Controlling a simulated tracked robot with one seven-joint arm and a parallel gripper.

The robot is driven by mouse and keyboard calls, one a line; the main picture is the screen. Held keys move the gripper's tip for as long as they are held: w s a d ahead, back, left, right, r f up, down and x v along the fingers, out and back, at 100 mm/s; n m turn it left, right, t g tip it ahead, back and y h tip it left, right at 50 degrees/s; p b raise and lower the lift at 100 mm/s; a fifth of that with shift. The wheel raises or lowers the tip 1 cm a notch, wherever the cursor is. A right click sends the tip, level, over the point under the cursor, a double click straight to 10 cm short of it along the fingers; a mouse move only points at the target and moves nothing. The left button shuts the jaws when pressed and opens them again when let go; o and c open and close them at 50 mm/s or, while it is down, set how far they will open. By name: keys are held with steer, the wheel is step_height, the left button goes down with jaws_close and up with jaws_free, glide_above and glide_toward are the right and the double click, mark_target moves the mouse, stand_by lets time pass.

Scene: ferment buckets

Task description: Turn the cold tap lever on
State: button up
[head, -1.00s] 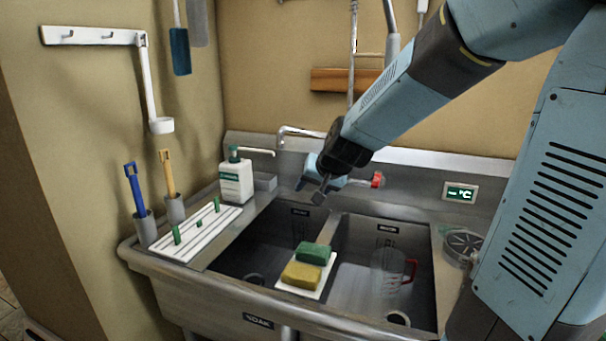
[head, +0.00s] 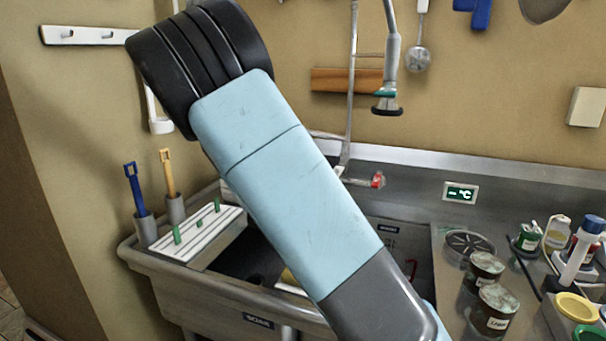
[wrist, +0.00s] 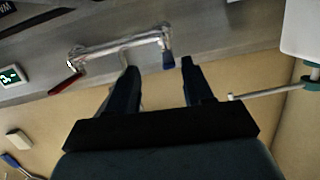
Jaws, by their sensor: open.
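The wall tap (wrist: 120,50) is a chrome bar along the sink's back, turned over in the wrist view. Its blue cold lever (wrist: 168,60) is at the right end there and its red lever (wrist: 66,85) at the left end. My gripper (wrist: 158,65) is open and empty. Its fingertips appear on either side of the blue lever in the picture; I cannot tell the depth or whether they touch it. In the head view the red lever (head: 377,180) shows, while my arm hides the blue lever and my gripper.
A white pump bottle (wrist: 303,35) stands close to my gripper, its nozzle pointing towards a finger. The head view shows the sink (head: 195,283), a spray head (head: 386,103) hanging above, a temperature display (head: 460,192) and jars (head: 494,311) on the right counter.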

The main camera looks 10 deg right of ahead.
steer(key=w+d, duration=0.2)
steer(key=w, duration=0.1)
steer(key=w+d+r+t+h, duration=0.1)
steer(key=w+d, duration=0.1)
steer(key=w, duration=0.2)
steer(key=w+d+r+h, duration=0.1)
steer(key=w+d, duration=0.1)
steer(key=w, duration=0.2)
steer(key=shift+w+d+t, duration=0.1)
steer(key=shift+w+t, duration=0.15)
steer(key=shift+t, duration=0.05)
jaws_close()
stand_by(0.6)
steer(key=shift+a, duration=0.3)
steer(key=shift+w, duration=0.1)
